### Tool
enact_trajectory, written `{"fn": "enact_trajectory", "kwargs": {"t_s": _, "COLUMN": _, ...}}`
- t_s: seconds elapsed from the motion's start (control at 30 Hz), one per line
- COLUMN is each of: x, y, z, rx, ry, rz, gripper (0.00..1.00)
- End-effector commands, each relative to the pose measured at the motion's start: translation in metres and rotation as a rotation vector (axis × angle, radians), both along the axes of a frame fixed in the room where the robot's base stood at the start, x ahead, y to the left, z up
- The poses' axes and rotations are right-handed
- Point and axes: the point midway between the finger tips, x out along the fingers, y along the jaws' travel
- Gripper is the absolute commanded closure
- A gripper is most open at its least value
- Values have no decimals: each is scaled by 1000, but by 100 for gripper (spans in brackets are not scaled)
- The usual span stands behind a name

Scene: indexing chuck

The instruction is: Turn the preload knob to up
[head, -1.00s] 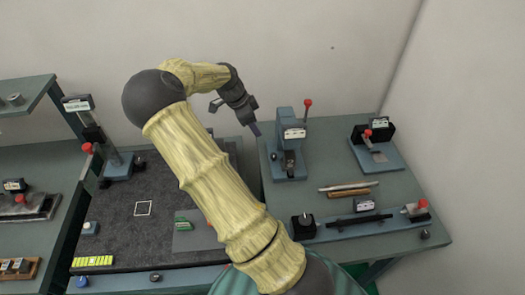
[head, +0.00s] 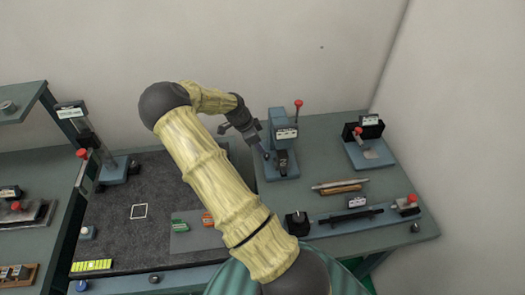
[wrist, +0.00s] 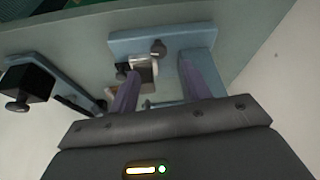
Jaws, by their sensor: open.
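No label is readable, so I cannot tell for sure which knob is the preload knob. A blue fixture (head: 283,166) with a red-tipped lever stands at the back of the right bench. A small dark knob (head: 267,156) shows low on its left side. In the wrist view, a round grey knob (wrist: 158,47) sits by a blue base (wrist: 125,45), beyond the fingers. My gripper (head: 262,148) is at the fixture's left side, close to that knob. In the wrist view my gripper (wrist: 163,88) is open, its two purple fingers apart with no knob clamped between them. Contact cannot be told.
A black box with a dark knob (head: 297,223) stands at the bench front, beside a long rail fixture (head: 352,217). Two rods (head: 340,187) lie behind it. Another fixture (head: 365,145) stands at the right. A dark mat (head: 125,225) covers the left bench.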

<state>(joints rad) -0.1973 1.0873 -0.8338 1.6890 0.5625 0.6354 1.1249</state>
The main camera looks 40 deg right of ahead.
Motion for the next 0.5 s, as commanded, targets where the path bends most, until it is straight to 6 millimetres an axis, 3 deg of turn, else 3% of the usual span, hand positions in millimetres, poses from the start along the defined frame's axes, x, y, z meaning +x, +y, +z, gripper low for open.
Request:
{"fn": "enact_trajectory", "kwargs": {"t_s": 0.3, "x": -7, "y": -20, "z": -49, "rx": 0, "ry": 3, "rz": 0, "gripper": 52}}
{"fn": "enact_trajectory", "kwargs": {"t_s": 0.5, "x": -8, "y": -26, "z": -64, "rx": 0, "ry": -1, "rz": 0, "gripper": 52}}
